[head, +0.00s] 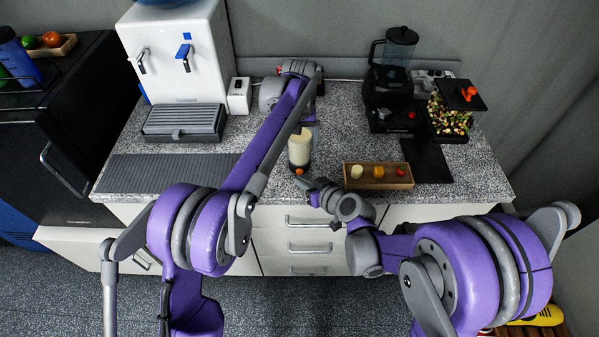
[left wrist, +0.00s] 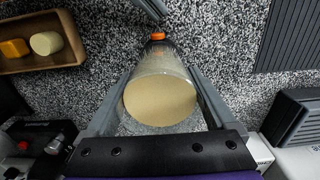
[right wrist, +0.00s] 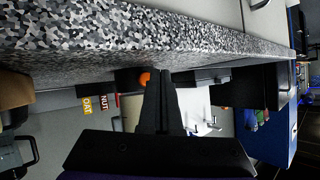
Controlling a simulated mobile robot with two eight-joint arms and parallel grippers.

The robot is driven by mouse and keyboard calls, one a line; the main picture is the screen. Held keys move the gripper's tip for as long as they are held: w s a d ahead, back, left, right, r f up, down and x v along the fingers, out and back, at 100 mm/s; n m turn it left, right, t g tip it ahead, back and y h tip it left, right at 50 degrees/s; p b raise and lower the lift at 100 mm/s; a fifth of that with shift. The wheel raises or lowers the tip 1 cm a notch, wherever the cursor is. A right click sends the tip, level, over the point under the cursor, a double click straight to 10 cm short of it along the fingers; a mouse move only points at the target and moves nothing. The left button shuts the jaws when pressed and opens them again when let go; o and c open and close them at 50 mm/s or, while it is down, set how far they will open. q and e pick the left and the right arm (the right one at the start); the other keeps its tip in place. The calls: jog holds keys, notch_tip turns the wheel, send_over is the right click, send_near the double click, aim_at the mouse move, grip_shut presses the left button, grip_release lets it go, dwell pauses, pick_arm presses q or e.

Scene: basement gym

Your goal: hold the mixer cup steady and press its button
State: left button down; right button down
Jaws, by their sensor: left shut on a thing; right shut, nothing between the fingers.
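The mixer cup (head: 299,147), clear with pale beige contents and a dark base, stands upright on the counter. Its orange button (head: 298,171) is low on the front. In the left wrist view the cup (left wrist: 160,100) is between the fingers of my left gripper (left wrist: 160,82), shut on it from the back. My right gripper (head: 302,183) is shut and empty, its tips just in front of the button. In the right wrist view the orange button (right wrist: 145,78) shows just beside the fingertips (right wrist: 158,74); I cannot tell whether they touch.
A wooden tray (head: 378,186) with several small items stands right of the cup. A black blender (head: 391,90) and a container of mixed pieces (head: 450,120) are at the back right. A white water dispenser (head: 180,60) stands back left. The ribbed mat (head: 165,167) at the left is clear.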

aim_at(302, 198)
jog(key=shift+w, duration=0.2)
dwell(0.5)
jog(key=shift+w, duration=0.25)
jog(key=shift+w, duration=0.5)
dwell(0.6)
jog(key=shift+s, duration=0.95)
jog(key=shift+s, duration=0.1)
jog(key=shift+s, duration=2.4)
